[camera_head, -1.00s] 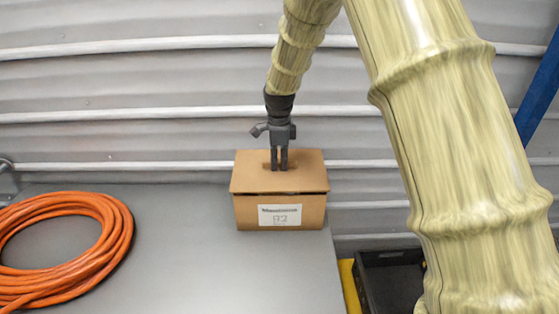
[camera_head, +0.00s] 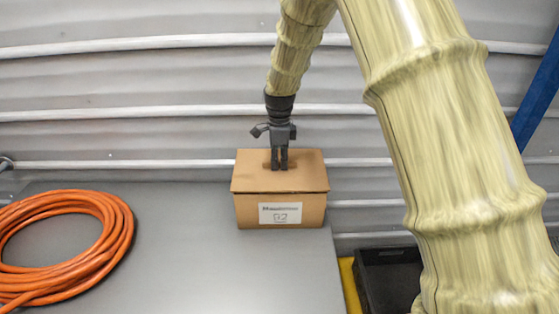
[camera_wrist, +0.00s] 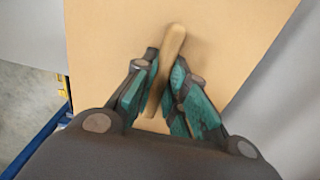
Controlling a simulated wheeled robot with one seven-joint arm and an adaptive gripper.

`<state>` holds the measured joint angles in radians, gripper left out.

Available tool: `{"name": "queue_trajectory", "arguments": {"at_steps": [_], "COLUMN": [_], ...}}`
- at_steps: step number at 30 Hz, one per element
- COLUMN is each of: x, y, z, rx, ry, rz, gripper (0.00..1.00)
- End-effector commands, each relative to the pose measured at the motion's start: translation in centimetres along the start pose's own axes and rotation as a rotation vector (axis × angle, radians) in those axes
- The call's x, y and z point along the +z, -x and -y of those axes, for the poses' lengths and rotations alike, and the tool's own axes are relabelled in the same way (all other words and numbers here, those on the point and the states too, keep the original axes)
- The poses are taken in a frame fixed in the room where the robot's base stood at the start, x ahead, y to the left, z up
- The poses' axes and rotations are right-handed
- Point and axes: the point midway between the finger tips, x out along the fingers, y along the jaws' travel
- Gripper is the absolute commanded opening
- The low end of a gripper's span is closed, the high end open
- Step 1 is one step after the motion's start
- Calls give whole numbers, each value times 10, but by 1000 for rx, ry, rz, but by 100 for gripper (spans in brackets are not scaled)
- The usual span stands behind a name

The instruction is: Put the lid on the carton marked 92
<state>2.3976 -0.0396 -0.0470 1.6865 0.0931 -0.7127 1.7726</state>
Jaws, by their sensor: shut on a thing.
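The carton marked 92 (camera_head: 250,212) stands on the grey table, with a white label on its front. Its brown lid (camera_head: 304,179) lies over the top of the carton, its front edge slightly overhanging. The lid also fills much of the wrist view (camera_wrist: 230,45). My gripper (camera_head: 279,167) points straight down at the middle of the lid. In the wrist view my gripper (camera_wrist: 163,95) is shut on the lid's narrow upright handle (camera_wrist: 172,42). Whether the lid is fully seated all round cannot be told; the far side is hidden.
A coiled orange hose (camera_head: 125,232) lies on the left of the grey table (camera_head: 200,270). A ribbed grey wall (camera_head: 130,140) stands close behind the carton. A black crate (camera_head: 385,258) sits lower, beyond the table's right edge. The table in front of the carton is clear.

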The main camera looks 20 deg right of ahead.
Motion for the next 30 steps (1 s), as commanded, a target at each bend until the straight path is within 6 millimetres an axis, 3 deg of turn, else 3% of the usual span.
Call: {"name": "queue_trajectory", "arguments": {"at_steps": [30], "x": [0], "y": [-8], "z": [0], "rx": [1], "ry": [0], "rz": [0], "gripper": [0]}}
